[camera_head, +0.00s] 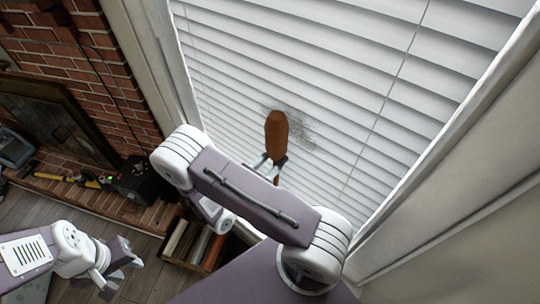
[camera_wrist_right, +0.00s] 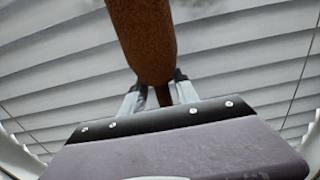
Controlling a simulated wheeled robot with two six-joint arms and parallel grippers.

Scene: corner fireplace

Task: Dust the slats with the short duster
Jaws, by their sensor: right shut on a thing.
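The short duster, with a rounded brown head (camera_head: 277,133), is held upright in front of the white slats (camera_head: 300,65). A grey dusty patch (camera_head: 303,133) shows on the slats beside and behind the duster head. My right gripper (camera_head: 268,164) is shut on the duster's thin handle, just below the head. In the right wrist view the duster head (camera_wrist_right: 143,40) rises above the fingers (camera_wrist_right: 159,95), with slats (camera_wrist_right: 60,75) behind; whether it touches them I cannot tell. My left gripper (camera_head: 122,268) is at the lower left, empty, with its fingers apart.
A brick fireplace (camera_head: 95,75) is at the left, with several tools and a black box (camera_head: 136,180) on its hearth. An open crate (camera_head: 197,247) of upright items stands on the floor below the window. The window frame (camera_head: 440,150) borders the slats on the right.

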